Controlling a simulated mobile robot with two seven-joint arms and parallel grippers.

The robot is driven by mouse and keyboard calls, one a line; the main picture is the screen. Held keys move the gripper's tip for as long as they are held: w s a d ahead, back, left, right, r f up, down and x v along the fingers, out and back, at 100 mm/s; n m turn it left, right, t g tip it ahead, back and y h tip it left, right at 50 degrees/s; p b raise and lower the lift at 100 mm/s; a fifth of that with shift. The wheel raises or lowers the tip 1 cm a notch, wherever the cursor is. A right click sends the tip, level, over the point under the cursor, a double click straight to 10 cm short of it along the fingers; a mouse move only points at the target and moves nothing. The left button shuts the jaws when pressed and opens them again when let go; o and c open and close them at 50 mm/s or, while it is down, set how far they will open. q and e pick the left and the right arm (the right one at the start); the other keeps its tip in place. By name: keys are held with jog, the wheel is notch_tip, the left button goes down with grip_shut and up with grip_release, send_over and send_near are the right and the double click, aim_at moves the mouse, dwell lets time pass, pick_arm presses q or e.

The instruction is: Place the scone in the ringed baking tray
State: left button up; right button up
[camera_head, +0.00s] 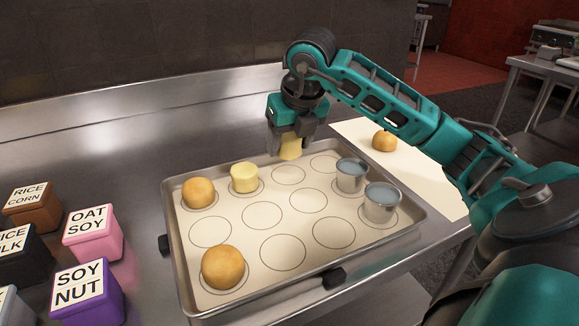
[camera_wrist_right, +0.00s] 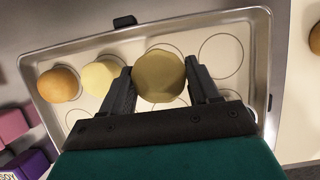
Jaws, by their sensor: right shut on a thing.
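The ringed baking tray (camera_head: 182,262) is a metal tray with a pale mat marked with circles. It lies on the steel counter. My right gripper (camera_head: 291,147) is shut on a pale yellow scone (camera_head: 290,148) and holds it over the tray's far side. In the right wrist view the scone (camera_wrist_right: 159,76) sits between the two fingers and hides the mat beneath it. Another pale scone (camera_head: 244,178) stands on a ring at the far left of the tray. The left gripper does not show.
Two round buns (camera_head: 199,193) and (camera_head: 222,267) sit on rings on the tray's left side. Two metal cups (camera_head: 350,176) and (camera_head: 381,203) stand at its right. Another bun (camera_head: 384,141) lies on a white sheet. Labelled boxes (camera_head: 93,232) stand left. Several middle rings are empty.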

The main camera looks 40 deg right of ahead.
aim_at(290, 176)
jog(key=shift+f+b, duration=0.35)
jog(key=shift+f, duration=2)
jog(key=shift+f, duration=0.1)
jog(key=shift+f, duration=0.2)
jog(key=o, duration=1.1)
jog(key=shift+r, duration=0.1)
jog(key=shift+c, duration=0.2)
jog(key=p+v, duration=0.1)
jog(key=v, duration=1)
jog(key=shift+r+p, duration=0.1)
jog(key=shift+p, duration=0.3)
jog(key=shift+s+r, duration=0.25)
jog(key=shift+r, duration=0.3)
